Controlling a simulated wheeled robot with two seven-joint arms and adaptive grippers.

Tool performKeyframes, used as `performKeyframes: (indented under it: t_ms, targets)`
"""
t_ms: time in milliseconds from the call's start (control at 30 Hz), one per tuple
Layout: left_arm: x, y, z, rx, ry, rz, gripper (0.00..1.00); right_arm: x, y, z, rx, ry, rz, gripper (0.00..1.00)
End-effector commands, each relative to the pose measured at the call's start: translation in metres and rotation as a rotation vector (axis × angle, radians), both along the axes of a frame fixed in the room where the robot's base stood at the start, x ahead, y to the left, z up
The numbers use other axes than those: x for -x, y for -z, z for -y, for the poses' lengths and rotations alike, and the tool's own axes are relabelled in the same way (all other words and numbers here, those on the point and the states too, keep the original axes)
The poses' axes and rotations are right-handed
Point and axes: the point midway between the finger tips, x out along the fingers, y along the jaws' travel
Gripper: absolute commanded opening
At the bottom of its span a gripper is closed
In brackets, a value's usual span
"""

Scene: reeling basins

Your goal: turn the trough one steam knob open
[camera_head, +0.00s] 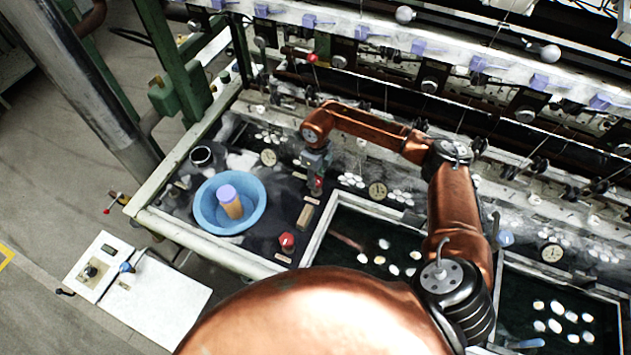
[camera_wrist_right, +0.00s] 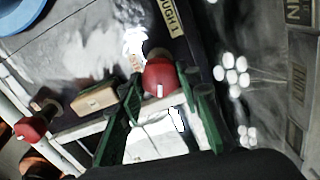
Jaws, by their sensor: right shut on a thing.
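The trough one steam knob (camera_wrist_right: 160,78) is red with a white mark on its face. The knob's turn angle cannot be read in the head view. My left gripper is not in view.
A second red knob (camera_head: 287,240) and a wooden block (camera_head: 305,217) are close by on the dark ledge. A blue basin (camera_head: 260,195) stands to the left. Water troughs with white cocoons (camera_head: 393,269) lie to the right.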

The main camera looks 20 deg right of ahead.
Motion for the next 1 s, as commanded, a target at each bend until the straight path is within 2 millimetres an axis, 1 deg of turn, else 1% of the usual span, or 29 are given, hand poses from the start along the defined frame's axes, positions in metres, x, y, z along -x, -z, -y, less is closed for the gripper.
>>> performKeyframes:
  t_ms: [33,200,500,700,1000]
  targets:
    - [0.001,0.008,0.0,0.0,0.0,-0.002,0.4,-0.001,0.004,0.001,0.002,-0.04,0.002,0.08]
    - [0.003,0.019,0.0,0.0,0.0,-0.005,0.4,-0.001,0.003,0.0,0.002,-0.177,0.001,0.08]
    - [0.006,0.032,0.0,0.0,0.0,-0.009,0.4,0.0,0.002,0.0,0.002,-0.339,0.001,0.08]
    - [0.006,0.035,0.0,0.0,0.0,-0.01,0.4,0.0,0.001,0.0,0.001,-0.389,0.001,0.08]
    - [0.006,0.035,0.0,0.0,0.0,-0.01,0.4,0.0,0.0,0.0,-0.001,-0.404,0.001,0.08]
